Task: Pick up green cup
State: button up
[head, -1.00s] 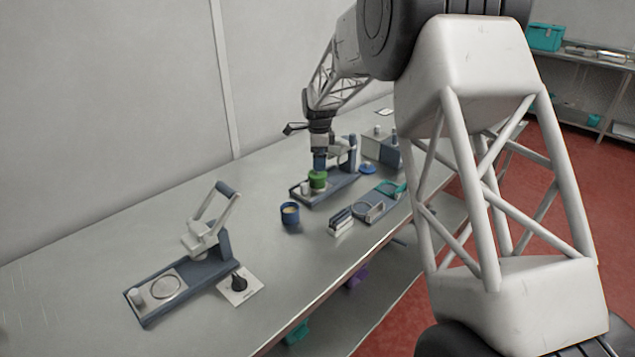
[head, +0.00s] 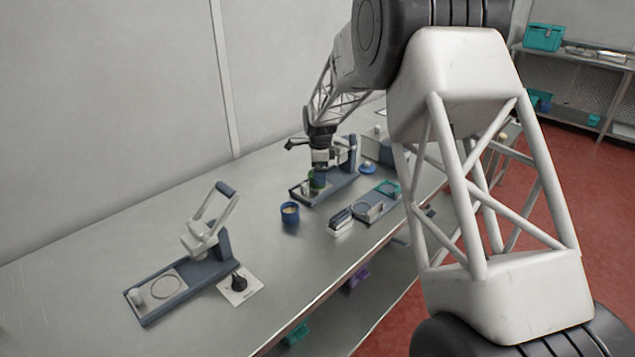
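The green cup (head: 316,184) stands on the dark blue base of the farther press-like device (head: 338,184), mostly hidden by my gripper. My gripper (head: 318,174) points down at the cup, with its fingers at the cup's height. The fingers are small and dark here, so I cannot tell whether they touch the cup or how far apart they are.
A blue cup (head: 290,213) stands in front of the device. A small grey block (head: 341,219) and a flat holder with rings (head: 372,206) lie to the right. A similar device (head: 182,282) and a dial plate (head: 240,286) stand nearer. The table's left side is clear.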

jog(key=shift+f, duration=1.05)
jog(key=shift+c, duration=0.5)
jog(key=c, duration=0.9)
